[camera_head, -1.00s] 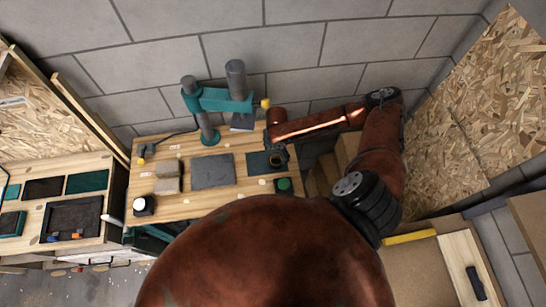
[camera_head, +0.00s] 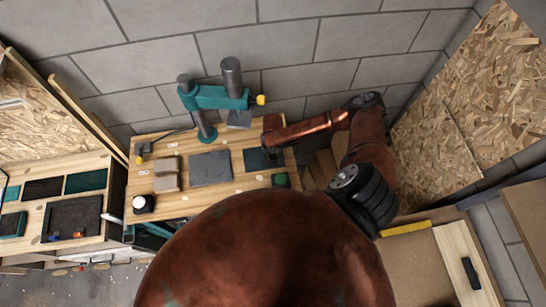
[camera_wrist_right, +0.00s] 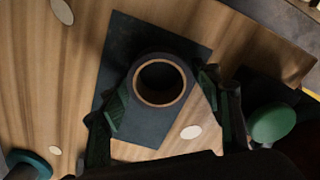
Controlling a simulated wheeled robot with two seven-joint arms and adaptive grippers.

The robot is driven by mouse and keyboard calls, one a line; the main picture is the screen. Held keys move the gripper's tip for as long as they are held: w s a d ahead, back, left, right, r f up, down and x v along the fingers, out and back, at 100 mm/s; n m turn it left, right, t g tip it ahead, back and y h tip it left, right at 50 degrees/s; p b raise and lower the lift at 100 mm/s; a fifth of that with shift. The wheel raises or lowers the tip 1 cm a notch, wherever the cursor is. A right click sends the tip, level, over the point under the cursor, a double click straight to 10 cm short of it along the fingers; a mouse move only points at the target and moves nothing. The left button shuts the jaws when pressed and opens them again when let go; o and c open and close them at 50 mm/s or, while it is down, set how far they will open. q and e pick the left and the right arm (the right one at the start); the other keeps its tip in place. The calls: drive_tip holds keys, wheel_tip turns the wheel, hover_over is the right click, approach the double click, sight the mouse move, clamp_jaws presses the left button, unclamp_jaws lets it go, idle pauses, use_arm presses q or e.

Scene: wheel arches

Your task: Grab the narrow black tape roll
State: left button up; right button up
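The black tape roll (camera_wrist_right: 136,82) has a brown inner core and shows from above in the right wrist view, over a dark mat (camera_wrist_right: 190,40) on the wooden bench. My right gripper (camera_wrist_right: 162,88) is open, with one finger on each side of the roll. The fingers look very close to its rim; I cannot tell whether they touch it. In the head view, my right gripper (camera_head: 273,153) is low over the dark mat (camera_head: 252,160), and the roll is hard to make out there. My left gripper is not in view.
A green button (camera_head: 280,180) stands close by my right gripper, at the bench's right end; its green dome (camera_wrist_right: 272,122) shows in the wrist view. A grey slab (camera_head: 211,168) lies left of the mat. A teal press (camera_head: 215,97) stands at the back.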

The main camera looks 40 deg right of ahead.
drive_tip(key=c, duration=0.8)
drive_tip(key=shift+r, duration=0.1)
drive_tip(key=shift+c, duration=0.2)
